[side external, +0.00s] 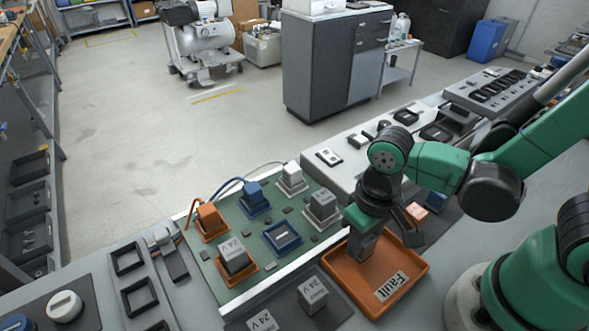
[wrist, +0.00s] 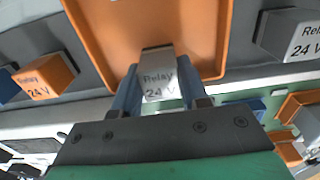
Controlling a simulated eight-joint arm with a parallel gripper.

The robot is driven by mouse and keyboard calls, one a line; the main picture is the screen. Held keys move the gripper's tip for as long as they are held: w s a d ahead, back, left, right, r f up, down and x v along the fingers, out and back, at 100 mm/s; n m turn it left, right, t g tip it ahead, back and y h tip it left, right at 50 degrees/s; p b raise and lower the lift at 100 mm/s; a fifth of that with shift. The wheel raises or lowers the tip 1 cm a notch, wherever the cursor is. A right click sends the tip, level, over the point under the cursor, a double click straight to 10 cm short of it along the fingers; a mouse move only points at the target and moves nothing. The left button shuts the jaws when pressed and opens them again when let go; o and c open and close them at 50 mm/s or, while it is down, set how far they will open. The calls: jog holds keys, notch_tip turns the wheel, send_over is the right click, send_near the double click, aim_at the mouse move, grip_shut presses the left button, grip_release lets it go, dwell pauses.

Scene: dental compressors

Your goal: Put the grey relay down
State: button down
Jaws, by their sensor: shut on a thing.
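My gripper (side external: 366,236) is shut on the grey relay (wrist: 158,76), which reads "Relay 24 V" in the wrist view. The fingers (wrist: 158,92) hold it from both sides. In the side view the relay is low over the back part of the orange tray (side external: 352,277), which bears a "Fault" label (side external: 391,286). The tray also shows in the wrist view (wrist: 105,28). I cannot tell whether the relay touches the tray floor. The rest of the tray floor looks empty.
Left of the tray is a green board (side external: 266,268) with several relays in sockets and an empty blue socket (side external: 283,237). Another grey relay (side external: 312,295) stands close to the tray's left side. An orange relay (side external: 435,202) stands behind and right of the tray.

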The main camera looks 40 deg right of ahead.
jog(key=shift+f, duration=0.15)
jog(key=shift+c, duration=2.3)
grip_release()
notch_tip(320, 180, up, 12)
jog(key=w+d+t, duration=0.6)
jog(key=d+t, duration=0.1)
jog(key=shift+d, duration=0.15)
jog(key=shift+w, duration=0.1)
